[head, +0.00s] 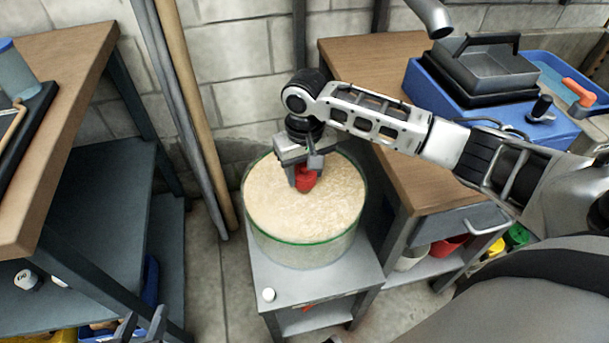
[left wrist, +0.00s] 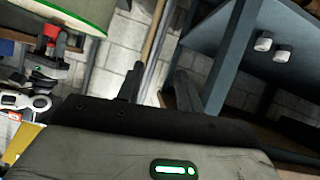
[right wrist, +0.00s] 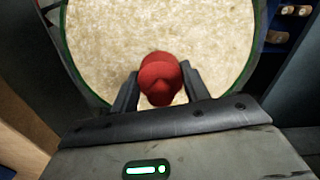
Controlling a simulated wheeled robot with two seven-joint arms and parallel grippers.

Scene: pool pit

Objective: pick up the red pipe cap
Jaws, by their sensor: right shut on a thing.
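The red pipe cap (head: 306,179) is at the top of the round tub (head: 296,248), which has a green rim and pale grainy fill. My right gripper (head: 304,172) points down and is shut on the cap. In the right wrist view the red cap (right wrist: 160,79) sits between the two fingers over the pale fill. I cannot tell whether its underside touches the fill. My left gripper (head: 141,324) is low at the bottom left, away from the tub. Its fingers (left wrist: 158,88) stand apart with nothing between them.
A wooden bench (head: 60,110) with shelves is at left. A wooden cabinet (head: 370,62) with a blue bin (head: 430,90) is at right. Poles (head: 185,90) lean behind.

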